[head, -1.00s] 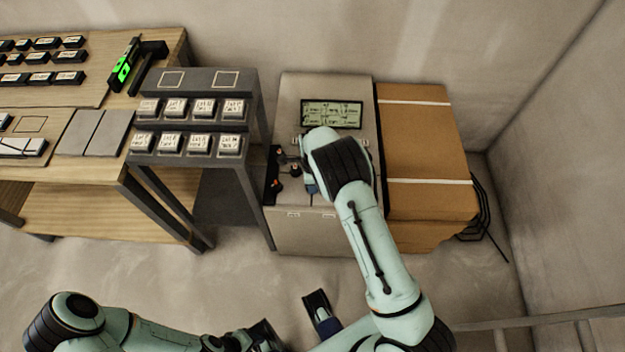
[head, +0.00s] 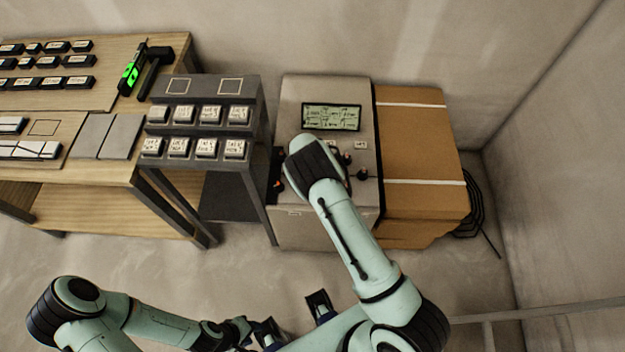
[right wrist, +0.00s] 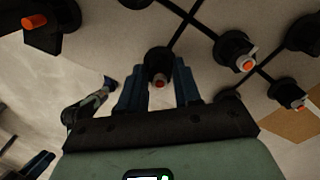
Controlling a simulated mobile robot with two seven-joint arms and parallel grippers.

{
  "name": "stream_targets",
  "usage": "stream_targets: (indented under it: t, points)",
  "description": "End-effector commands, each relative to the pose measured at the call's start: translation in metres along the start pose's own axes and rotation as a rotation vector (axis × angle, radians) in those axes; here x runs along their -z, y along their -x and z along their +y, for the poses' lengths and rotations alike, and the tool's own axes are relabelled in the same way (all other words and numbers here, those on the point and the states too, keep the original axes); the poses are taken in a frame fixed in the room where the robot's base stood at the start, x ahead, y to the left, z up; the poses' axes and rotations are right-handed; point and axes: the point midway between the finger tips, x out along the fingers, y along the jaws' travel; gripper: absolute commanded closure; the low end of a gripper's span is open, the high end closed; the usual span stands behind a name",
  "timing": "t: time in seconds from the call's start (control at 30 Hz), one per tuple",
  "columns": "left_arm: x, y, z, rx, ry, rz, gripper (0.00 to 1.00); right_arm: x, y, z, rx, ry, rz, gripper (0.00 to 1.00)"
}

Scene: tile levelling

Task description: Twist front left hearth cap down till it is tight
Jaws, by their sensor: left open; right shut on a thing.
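The grey cabinet (head: 312,236) has black caps on its sloped top, two of them (head: 362,175) visible right of my right wrist. In the right wrist view, a black cap (right wrist: 158,62) with a red tip sits between the fingers of my right gripper (right wrist: 160,92), which is shut on it. Other black caps (right wrist: 235,48) with orange centres and pale levers stand to the right along dark lines. In the head view my right wrist hides its fingers and the held cap. My left gripper (head: 295,322) is open and empty, low in front of the cabinet.
A display (head: 331,117) is at the cabinet's back. A black block with an orange knob (right wrist: 38,22) is at the left edge. A brown box (head: 420,145) stands right. A dark rack with labelled blocks (head: 205,130) and a wooden table (head: 90,180) stand left.

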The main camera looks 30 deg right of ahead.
Motion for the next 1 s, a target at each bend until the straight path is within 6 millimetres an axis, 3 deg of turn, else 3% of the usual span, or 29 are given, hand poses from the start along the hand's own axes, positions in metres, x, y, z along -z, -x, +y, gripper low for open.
stream_targets:
  t: [0.37,0.7,1.0]
  points:
    - [0.013,0.045,0.021,-0.009,-0.009,0.024,0.57,-0.003,0.006,-0.001,0.001,-0.36,-0.003,0.98]
    - [0.037,0.088,0.044,-0.021,-0.021,0.059,0.57,-0.005,0.006,-0.001,0.0,-0.653,-0.005,0.98]
    - [0.053,0.108,0.057,-0.028,-0.029,0.081,0.57,-0.004,0.004,-0.001,-0.001,-0.819,-0.005,0.98]
